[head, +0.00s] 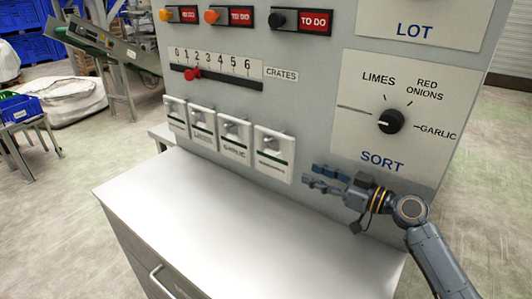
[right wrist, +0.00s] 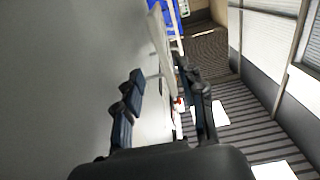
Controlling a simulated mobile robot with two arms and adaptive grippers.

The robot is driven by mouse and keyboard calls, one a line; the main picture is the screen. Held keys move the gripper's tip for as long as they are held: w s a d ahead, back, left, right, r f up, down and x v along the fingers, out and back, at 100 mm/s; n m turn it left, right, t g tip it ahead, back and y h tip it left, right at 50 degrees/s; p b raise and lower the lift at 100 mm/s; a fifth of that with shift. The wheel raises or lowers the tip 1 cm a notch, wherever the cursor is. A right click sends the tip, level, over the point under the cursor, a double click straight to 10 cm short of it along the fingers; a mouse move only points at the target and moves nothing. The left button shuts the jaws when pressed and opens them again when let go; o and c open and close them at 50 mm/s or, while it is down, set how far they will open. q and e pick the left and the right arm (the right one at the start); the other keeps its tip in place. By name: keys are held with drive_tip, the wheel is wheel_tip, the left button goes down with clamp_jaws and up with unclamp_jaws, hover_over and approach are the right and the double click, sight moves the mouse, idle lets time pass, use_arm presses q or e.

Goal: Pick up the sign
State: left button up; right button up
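Several white signs hang in a row on the grey panel in the head view. The rightmost sign (head: 274,154) has a dark green stripe, and the one to its left (head: 235,138) reads GARLIC. My right gripper (head: 322,178) is just right of the rightmost sign, apart from it, with its fingers pointing left along the panel. In the right wrist view my right gripper (right wrist: 165,98) is open and empty. A pale sign edge (right wrist: 157,40) shows ahead, in the gap between the fingers. My left gripper is out of view.
The grey panel carries a SORT dial (head: 391,121) above my right gripper, a CRATES slider with a red knob (head: 193,74) and TO DO switches. A bare metal counter (head: 215,215) lies below. Blue crates and a conveyor stand at the far left.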

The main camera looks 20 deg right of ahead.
sight(293, 165)
drive_tip(key=p+x, duration=0.1)
drive_tip(key=x, duration=0.2)
drive_tip(key=p+x, duration=0.1)
drive_tip(key=x, duration=0.3)
drive_tip(key=shift+r, duration=0.2)
drive_tip(key=shift+w+a, duration=0.2)
drive_tip(key=shift+w+a+r+p, duration=0.15)
drive_tip(key=shift+a+r+p, duration=0.1)
drive_tip(key=shift+p, duration=0.35)
drive_tip(key=p+x, duration=0.2)
drive_tip(key=x, duration=0.1)
drive_tip(key=shift+w+a+r, duration=0.15)
drive_tip(key=shift+a+r, duration=0.05)
drive_tip(key=shift+r, duration=0.2)
drive_tip(key=shift+w+a+f, duration=0.15)
drive_tip(key=shift+w+a, duration=0.2)
drive_tip(key=shift+w, duration=0.1)
clamp_jaws()
